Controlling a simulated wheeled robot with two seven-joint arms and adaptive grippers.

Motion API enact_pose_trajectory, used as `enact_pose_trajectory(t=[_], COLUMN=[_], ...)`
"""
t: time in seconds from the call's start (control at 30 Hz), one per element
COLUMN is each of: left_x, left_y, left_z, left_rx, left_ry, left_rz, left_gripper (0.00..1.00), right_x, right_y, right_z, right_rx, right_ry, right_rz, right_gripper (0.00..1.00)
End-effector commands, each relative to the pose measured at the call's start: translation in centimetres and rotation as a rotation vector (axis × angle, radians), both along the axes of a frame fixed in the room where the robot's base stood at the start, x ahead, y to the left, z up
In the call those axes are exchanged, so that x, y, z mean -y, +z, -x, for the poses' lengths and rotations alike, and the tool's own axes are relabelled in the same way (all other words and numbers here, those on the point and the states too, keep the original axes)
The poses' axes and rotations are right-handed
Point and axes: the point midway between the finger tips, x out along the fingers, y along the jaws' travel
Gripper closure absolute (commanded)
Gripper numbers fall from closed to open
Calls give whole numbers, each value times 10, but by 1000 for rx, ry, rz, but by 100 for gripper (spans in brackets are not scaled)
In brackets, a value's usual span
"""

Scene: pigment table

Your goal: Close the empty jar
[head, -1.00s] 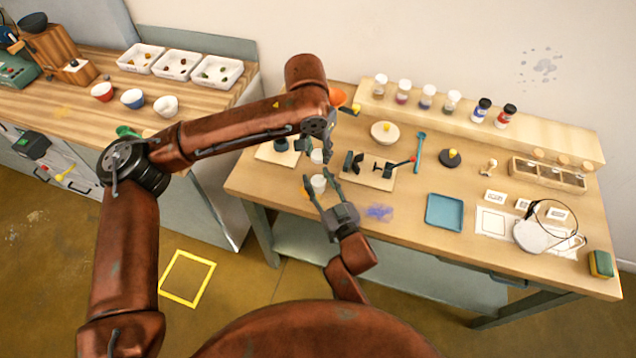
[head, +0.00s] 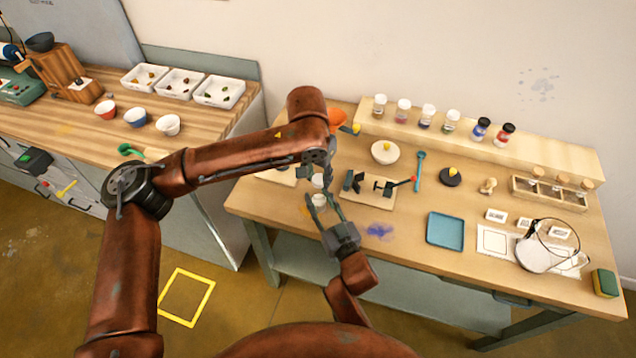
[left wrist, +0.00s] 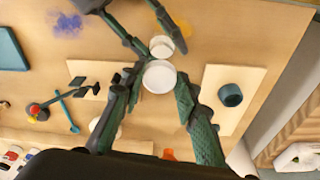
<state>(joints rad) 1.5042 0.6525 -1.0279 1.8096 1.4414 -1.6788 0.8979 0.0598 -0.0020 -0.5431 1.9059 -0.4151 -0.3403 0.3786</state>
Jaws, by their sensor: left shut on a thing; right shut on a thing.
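My left gripper (left wrist: 159,84) is shut on a round white lid (left wrist: 158,74), which shows as a pale disc between its fingers. In the head view the lid (head: 318,181) is small and my left arm hides most of that gripper. My right gripper (head: 325,205) is shut on a small pale jar (head: 319,201) above the near left part of the table. The jar also shows in the left wrist view (left wrist: 161,47), just beyond the lid and partly overlapped by it. The lid and jar are close together; I cannot tell whether they touch.
A wooden board with black clamps (head: 372,194) lies right of the jar. A blue tray (head: 445,231) is further right. Several pigment jars (head: 427,116) stand on the rear shelf. Another board (left wrist: 212,105) carries a dark round piece (left wrist: 230,95).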

Motion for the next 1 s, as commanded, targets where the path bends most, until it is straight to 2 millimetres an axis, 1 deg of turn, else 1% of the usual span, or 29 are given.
enact_pose_trajectory(t=[0.03,0.1,0.2,0.73,1.0], left_x=[0,0,0,-1,-1], left_y=[-9,-19,-27,-28,-43], left_z=[1,2,2,1,2], left_rx=[-4,-2,0,1,-1], left_ry=[-1,0,0,1,0], left_rz=[0,-1,0,0,-1], left_gripper=[79,79,79,79,79], right_x=[0,0,0,0,0], right_y=[0,0,0,0,0], right_z=[0,0,0,0,0], right_rx=[0,0,0,-1,-1], right_ry=[0,0,0,0,0], right_rz=[0,0,0,0,0], right_gripper=[100,100,100,100,100])
